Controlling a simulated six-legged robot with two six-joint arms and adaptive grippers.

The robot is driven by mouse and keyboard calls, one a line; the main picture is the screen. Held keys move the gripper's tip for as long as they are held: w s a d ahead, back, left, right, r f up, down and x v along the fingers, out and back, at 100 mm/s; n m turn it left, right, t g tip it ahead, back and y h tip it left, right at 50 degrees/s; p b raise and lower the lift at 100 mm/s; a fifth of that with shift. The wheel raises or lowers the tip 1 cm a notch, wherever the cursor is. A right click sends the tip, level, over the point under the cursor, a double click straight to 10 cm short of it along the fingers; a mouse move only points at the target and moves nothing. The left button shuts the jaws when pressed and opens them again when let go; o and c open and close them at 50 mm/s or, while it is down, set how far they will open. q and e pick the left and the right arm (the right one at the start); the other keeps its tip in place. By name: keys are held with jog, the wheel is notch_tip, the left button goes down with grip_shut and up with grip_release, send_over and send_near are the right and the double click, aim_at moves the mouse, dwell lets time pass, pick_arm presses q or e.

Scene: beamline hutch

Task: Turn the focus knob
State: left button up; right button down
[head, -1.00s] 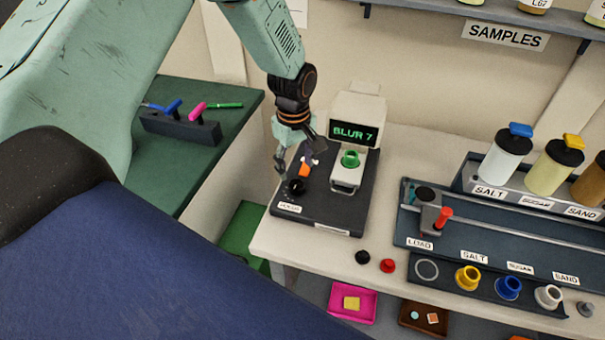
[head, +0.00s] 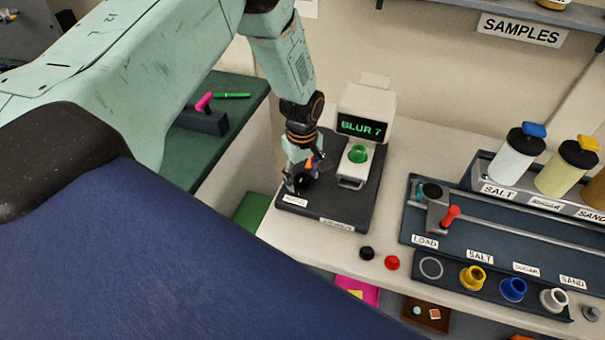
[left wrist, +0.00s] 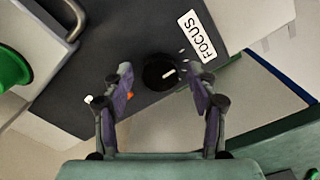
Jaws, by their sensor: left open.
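The focus knob (left wrist: 160,72) is a round black knob with a white mark, set on a dark base plate beside a white FOCUS label (left wrist: 197,36). My left gripper (left wrist: 160,92) is open, with its two fingers on either side of the knob in the left wrist view. I cannot tell whether they touch it. In the head view, my left gripper (head: 300,178) is low over the front left of the base plate (head: 345,212) and mostly covers the knob. The instrument's display (head: 361,127) reads BLUR 7. My right gripper is in neither view.
A green cup-like part (head: 357,153) sits on the instrument, right of my gripper. A black cap (head: 367,253) and a red cap (head: 392,262) lie in front. Sample jars (head: 516,155) and a rail unit (head: 500,235) fill the right. A green table (head: 180,160) stands left.

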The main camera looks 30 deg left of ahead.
pick_arm(q)
jog(key=shift+w+d, duration=0.1)
jog(key=shift+d, duration=0.05)
jog(key=shift+c, duration=0.2)
jog(key=shift+s+a+r, duration=0.1)
jog(key=shift+s+a, duration=0.1)
jog(key=c, duration=0.4)
jog(key=shift+w+d, duration=0.1)
jog(key=c, duration=0.5)
jog(key=shift+c, duration=1)
